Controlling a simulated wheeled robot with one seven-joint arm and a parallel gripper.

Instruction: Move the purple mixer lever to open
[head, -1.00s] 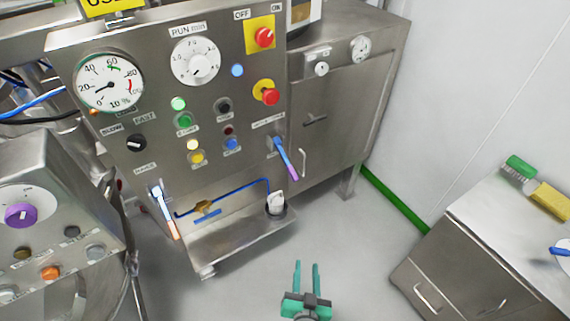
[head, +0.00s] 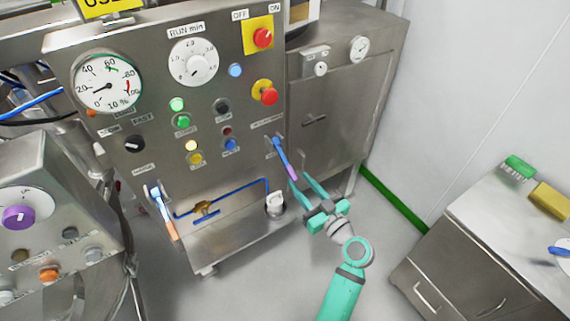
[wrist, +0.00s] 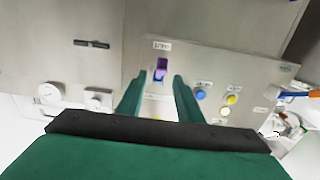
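The purple mixer lever (head: 285,160) sticks out from the lower right of the steel control panel. It slants down to the right, blue along its shaft and purple toward its tip. In the wrist view the purple lever (wrist: 161,66) shows between and just beyond my fingertips, under a small label. My gripper (head: 299,181) is open and empty, its two teal fingers reaching up toward the lever's tip. The fingers (wrist: 157,82) stand apart on either side of it in the wrist view. I cannot tell whether they touch it.
An orange-tipped lever (head: 163,212) hangs at the panel's lower left. Buttons and a red stop knob (head: 268,96) sit above the purple lever. A steel cabinet (head: 335,120) stands right behind. A bench (head: 500,225) is at right; the floor between is clear.

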